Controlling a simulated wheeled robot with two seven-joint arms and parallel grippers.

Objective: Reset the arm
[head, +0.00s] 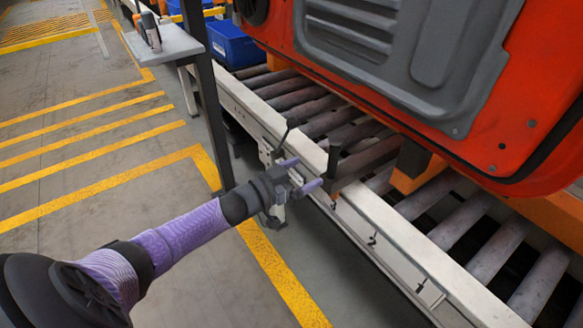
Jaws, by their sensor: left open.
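My left arm comes in from the lower left, in purple and dark grey. It is stretched out toward the side rail of the roller conveyor. My left gripper (301,176) is open, with two purple fingers apart and nothing seen between them. It is close to the pale conveyor rail (388,232); I cannot tell whether it touches it. My right gripper is not in view.
An orange-red door (486,133) with a grey panel (410,50) stands above the conveyor rollers (455,217). A dark post carries a small grey shelf (170,43) with bottle-like items. Blue bins (232,45) sit behind. The yellow-striped floor (90,150) at left is clear.

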